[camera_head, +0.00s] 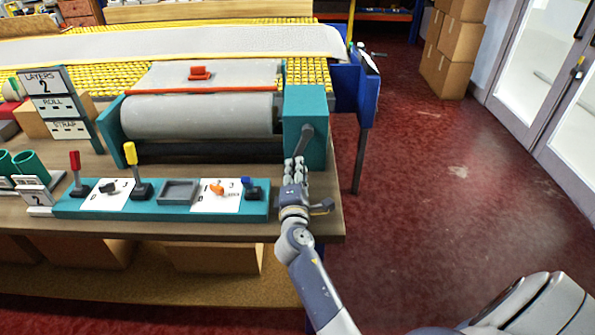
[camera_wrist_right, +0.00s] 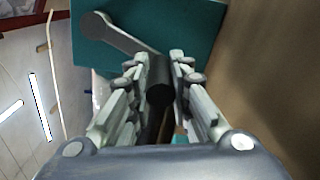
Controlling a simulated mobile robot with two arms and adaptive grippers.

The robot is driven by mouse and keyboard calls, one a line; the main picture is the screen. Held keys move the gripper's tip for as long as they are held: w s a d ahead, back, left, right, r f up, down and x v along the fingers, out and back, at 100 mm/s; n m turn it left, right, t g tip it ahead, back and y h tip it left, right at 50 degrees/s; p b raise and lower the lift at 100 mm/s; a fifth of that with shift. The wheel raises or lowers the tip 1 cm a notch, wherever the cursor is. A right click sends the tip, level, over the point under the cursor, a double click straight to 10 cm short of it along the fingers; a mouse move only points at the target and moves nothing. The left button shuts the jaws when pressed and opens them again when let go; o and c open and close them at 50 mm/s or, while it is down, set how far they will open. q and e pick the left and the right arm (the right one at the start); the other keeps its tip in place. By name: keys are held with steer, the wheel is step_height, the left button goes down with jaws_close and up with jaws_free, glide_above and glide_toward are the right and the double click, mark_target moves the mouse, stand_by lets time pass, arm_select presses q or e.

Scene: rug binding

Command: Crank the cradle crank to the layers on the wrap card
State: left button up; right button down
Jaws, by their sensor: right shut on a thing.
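The cradle crank (camera_head: 306,139) is a dark grey arm on the teal end housing (camera_head: 305,103) of the roll cradle. In the right wrist view the crank arm (camera_wrist_right: 116,32) slants across the teal face, and its dark handle (camera_wrist_right: 160,88) lies between my fingers. My right gripper (camera_head: 296,168) is shut on that handle; the fingers hide part of it. The wrap card (camera_head: 54,101) stands at the left and reads LAYERS 2, with dashes under ROLL and STRAP. A grey roll (camera_head: 200,116) lies in the cradle. My left gripper is not in view.
A teal control panel (camera_head: 160,212) with a red lever (camera_head: 75,165), a yellow lever (camera_head: 131,158) and several knobs runs along the table's front. A small card (camera_head: 36,197) also reads 2. Red floor (camera_head: 450,210) is open to the right; boxes (camera_head: 452,45) stand beyond.

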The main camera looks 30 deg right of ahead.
steer(key=c, duration=1.4)
jaws_free()
steer(key=shift+w+a+r, duration=0.2)
steer(key=shift+a+r, duration=0.15)
steer(key=shift+c, duration=0.2)
steer(key=shift+a, duration=0.2)
steer(key=shift+w+f, duration=0.1)
steer(key=shift+f, duration=0.1)
steer(key=shift+s, duration=0.5)
steer(key=v, duration=0.6)
steer(key=shift+s+a, duration=0.15)
steer(key=shift+a, duration=0.15)
